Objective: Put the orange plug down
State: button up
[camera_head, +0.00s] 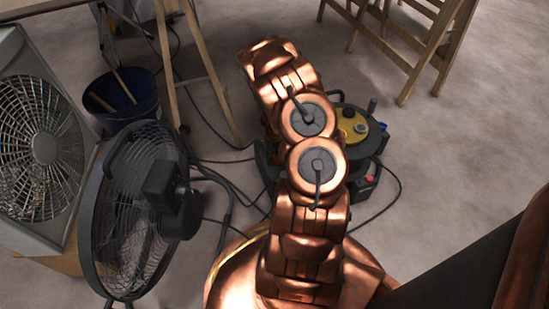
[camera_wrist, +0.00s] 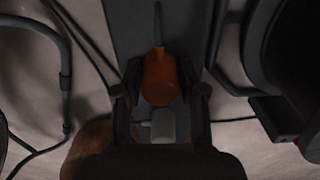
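In the wrist view the orange plug (camera_wrist: 159,82) sits between the two dark fingers of my gripper (camera_wrist: 160,88), which close on it from both sides. Its dark cable runs up from it. A small grey block (camera_wrist: 162,126) shows just below the plug, nearer my palm. Behind the plug lies a flat dark grey surface (camera_wrist: 135,30); I cannot tell whether the plug touches it. In the head view my copper-coloured arm hides the gripper and the plug.
A cable reel with a yellow disc (camera_head: 349,131) stands just beyond my arm. Black cables (camera_head: 212,172) cross the floor. A round fan (camera_head: 128,225), a box fan (camera_head: 28,140) and a blue bucket (camera_head: 132,108) stand left. Wooden trestle legs are behind. Floor at right is clear.

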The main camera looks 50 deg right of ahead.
jog(key=o, duration=0.3)
jog(key=shift+o, duration=0.2)
notch_tip(320, 180, up, 13)
jog(key=p, duration=0.5)
jog(key=a+r+n, duration=1)
jog(key=r, duration=0.1)
jog(key=s+a+r+n+g, duration=0.1)
jog(key=s+a+r+n, duration=0.4)
jog(key=a+r+n, duration=0.6)
jog(key=s+a+r+n+g, duration=0.1)
jog(key=s+a+r+n, duration=0.2)
jog(key=s+a+n, duration=0.4)
jog(key=s+a+r+n+g, duration=0.1)
jog(key=s+a+r+n, duration=0.2)
jog(key=s+a+n, duration=0.4)
jog(key=s+n, duration=0.3)
jog(key=n, duration=0.4)
jog(key=shift+s+r, duration=0.25)
jog(key=shift+s, duration=0.15)
jog(key=shift+a+r, duration=0.1)
